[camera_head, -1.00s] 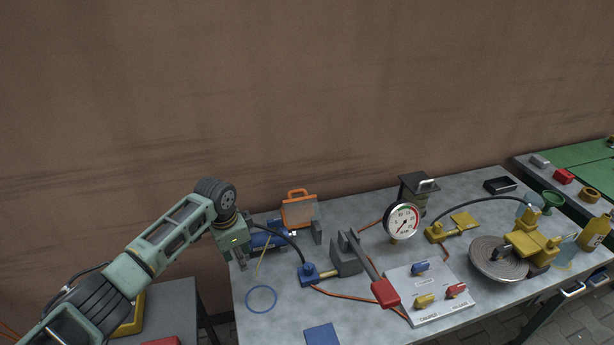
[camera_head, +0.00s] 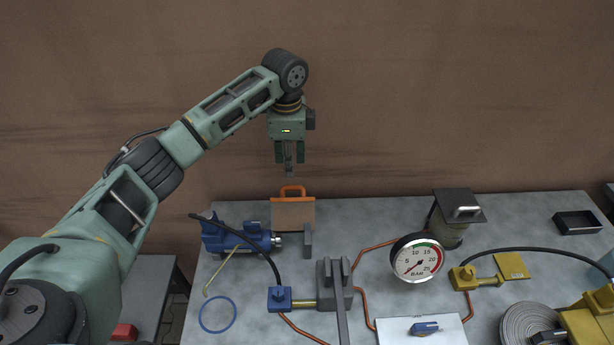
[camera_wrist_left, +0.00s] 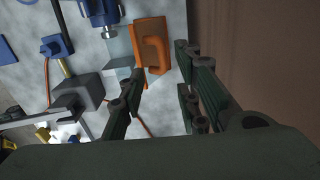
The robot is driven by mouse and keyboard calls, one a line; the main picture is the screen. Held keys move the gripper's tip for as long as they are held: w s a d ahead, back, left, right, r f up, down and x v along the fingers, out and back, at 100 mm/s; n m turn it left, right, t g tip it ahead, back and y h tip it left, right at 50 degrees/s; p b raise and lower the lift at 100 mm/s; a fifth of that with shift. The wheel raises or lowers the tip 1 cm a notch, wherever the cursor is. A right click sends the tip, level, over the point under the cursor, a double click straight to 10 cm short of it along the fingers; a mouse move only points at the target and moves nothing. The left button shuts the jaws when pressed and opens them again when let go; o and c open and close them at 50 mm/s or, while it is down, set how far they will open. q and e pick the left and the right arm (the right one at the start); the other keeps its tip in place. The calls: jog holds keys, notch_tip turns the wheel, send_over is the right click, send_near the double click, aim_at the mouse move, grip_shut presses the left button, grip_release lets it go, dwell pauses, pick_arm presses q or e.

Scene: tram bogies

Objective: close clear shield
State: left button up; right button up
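The clear shield (camera_head: 293,214) is a see-through panel with an orange top edge and an orange handle (camera_head: 292,191). It stands raised near the back edge of the bench, beside the blue cylinder unit (camera_head: 232,237). In the left wrist view the orange handle (camera_wrist_left: 151,45) is at the upper middle, with the pale clear panel (camera_wrist_left: 121,47) to its left. My left gripper (camera_head: 288,172) hangs pointing down just above the handle, apart from it. In the wrist view its fingers are spread with nothing between them. My right gripper is not in view.
A grey clamp block (camera_head: 333,287) with a long lever stands in front of the shield. A pressure gauge (camera_head: 417,258) and a dark-lidded jar (camera_head: 453,215) stand to the right. A blue ring (camera_head: 217,314) lies at front left. The brown wall is behind the bench.

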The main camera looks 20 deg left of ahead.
aim_at(292, 187)
pick_arm(q)
jog(key=shift+w+d+f, duration=0.1)
jog(key=shift+w+f, duration=0.2)
jog(key=shift+s+f, duration=0.1)
jog(key=shift+f, duration=0.25)
notch_tip(292, 187, down, 6)
jog(key=shift+r+p, duration=0.1)
jog(key=shift+p, duration=0.5)
jog(key=shift+f, duration=0.5)
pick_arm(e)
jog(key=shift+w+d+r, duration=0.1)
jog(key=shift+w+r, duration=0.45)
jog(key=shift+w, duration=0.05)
pick_arm(q)
jog(key=shift+c, duration=0.2)
grip_shut()
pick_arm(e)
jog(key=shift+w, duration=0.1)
